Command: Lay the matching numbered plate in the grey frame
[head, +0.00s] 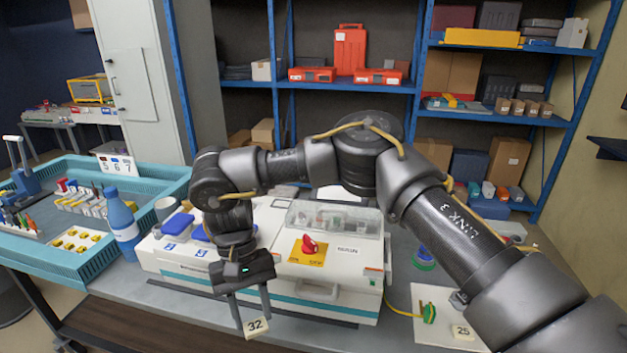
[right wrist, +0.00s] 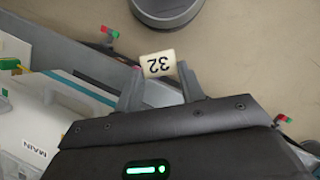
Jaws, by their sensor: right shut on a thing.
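My right gripper (head: 252,310) is shut on a small cream plate (head: 256,327) numbered 32. It holds the plate by two opposite edges at its fingertips, in front of the white case. In the right wrist view the same plate (right wrist: 158,64) sits between the fingertips, its number upside down, with floor behind it. I cannot make out the grey frame. My left gripper is not in view.
The white case (head: 370,305) with a red rotary switch (head: 309,245) and blue covers (head: 177,225) fills the middle of the bench. A teal tray (head: 95,268) with parts and a blue bottle (head: 120,222) stand left. Shelves stand behind.

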